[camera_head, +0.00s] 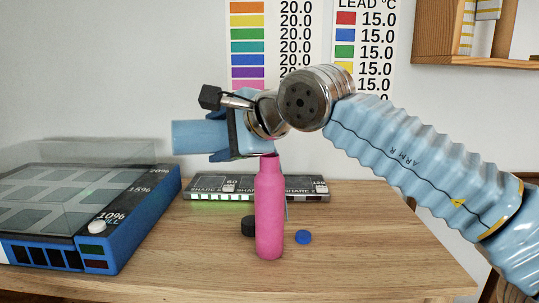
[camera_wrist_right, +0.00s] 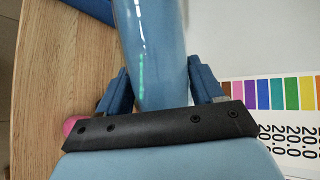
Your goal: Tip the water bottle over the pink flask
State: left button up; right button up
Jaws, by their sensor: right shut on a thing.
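The pink flask (camera_head: 269,212) stands upright on the wooden table, its narrow neck at the top; a small pink part also shows at the lower left of the right wrist view (camera_wrist_right: 73,127). My right gripper (camera_head: 236,137) is shut on the light blue water bottle (camera_head: 198,137). The bottle lies about level in the air, its broad end to the left, above the table. In the right wrist view, the bottle (camera_wrist_right: 153,50) sits between both fingers (camera_wrist_right: 155,88). My left gripper is not in view.
A blue case with a clear lid (camera_head: 150,205) fills the table's left side. A grey power strip (camera_head: 235,188) lies behind the flask. A black cap (camera_head: 248,226) and a blue cap (camera_head: 303,237) lie beside the flask. The table's right part is clear.

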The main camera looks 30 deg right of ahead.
jog(key=shift+s+d+r+m+t+y+p, duration=0.1)
jog(key=shift+d+r+m+t+y+p, duration=0.1)
jog(key=shift+r+m+y+p, duration=0.2)
jog(key=shift+d+r+m+t+y+p, duration=0.1)
jog(key=shift+r+m+t+y+p, duration=0.15)
jog(key=shift+r, duration=0.25)
dwell(3.6)
jog(key=f+n+h+b, duration=0.1)
jog(key=f, duration=0.1)
jog(key=a+f+n+g+h+b, duration=0.1)
jog(key=f+b, duration=0.1)
jog(key=shift+f+b, duration=0.1)
jog(key=shift+b, duration=0.2)
jog(key=shift+w+a+n+g+h, duration=0.1)
jog(key=shift+w+n+g+h, duration=0.1)
jog(key=shift+n+g+h, duration=0.25)
jog(key=shift+r+p, duration=0.2)
jog(key=shift+p, duration=0.2)
jog(key=shift+s, duration=0.15)
notch_tip(320, 180, down, 9)
jog(key=n+h+p, duration=0.5)
jog(key=n+h, duration=0.3)
jog(key=h, duration=0.2)
jog(key=shift+r+n+g+h+p, duration=0.15)
jog(key=shift+n+g+h+p, duration=0.15)
jog(key=shift+g, duration=0.1)
